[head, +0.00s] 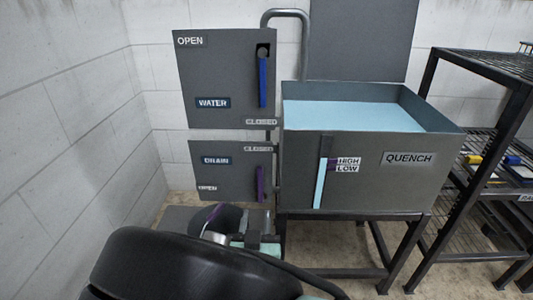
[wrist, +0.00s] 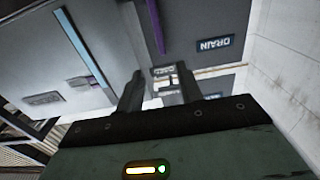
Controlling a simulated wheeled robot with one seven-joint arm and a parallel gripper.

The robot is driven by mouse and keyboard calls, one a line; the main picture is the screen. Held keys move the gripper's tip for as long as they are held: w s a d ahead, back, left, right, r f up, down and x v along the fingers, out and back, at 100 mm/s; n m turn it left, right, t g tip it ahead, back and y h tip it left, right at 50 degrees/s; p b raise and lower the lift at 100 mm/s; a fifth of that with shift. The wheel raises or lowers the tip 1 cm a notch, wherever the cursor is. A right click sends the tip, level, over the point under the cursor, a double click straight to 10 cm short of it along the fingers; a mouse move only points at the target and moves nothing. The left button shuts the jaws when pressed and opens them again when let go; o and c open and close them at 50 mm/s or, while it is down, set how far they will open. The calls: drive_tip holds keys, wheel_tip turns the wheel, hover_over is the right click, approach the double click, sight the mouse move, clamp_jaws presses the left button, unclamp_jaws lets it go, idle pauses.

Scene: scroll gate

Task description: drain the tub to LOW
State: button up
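The grey QUENCH tub (head: 300,145) holds light blue liquid (head: 345,115). Its front sight gauge (head: 320,185) shows a light blue column reaching about the HIGH label (head: 348,161), above the LOW label (head: 346,169). The DRAIN panel (head: 225,175) has CLOSED at upper right and OPEN at lower left. Its purple lever (head: 260,184) stands roughly vertical under CLOSED; it also shows in the wrist view (wrist: 152,28). My gripper (head: 262,238) is low in front of the panel. In the wrist view its fingers (wrist: 160,88) are apart and empty, clear of the lever.
The WATER panel (head: 215,80) above has a blue lever (head: 262,82) hanging down toward its CLOSED label. A dark shelf rack (head: 500,110) stands at right. The tub's stand (head: 350,215) has open legs. A block wall (head: 70,110) bounds the left.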

sight(260, 178)
drive_tip(key=w, duration=0.5)
drive_tip(key=w+b, duration=0.1)
drive_tip(key=w, duration=0.5)
drive_tip(key=w+b, duration=0.1)
drive_tip(key=w, duration=0.4)
drive_tip(key=shift+w+d, duration=0.15)
drive_tip(key=shift+d, duration=0.15)
clamp_jaws()
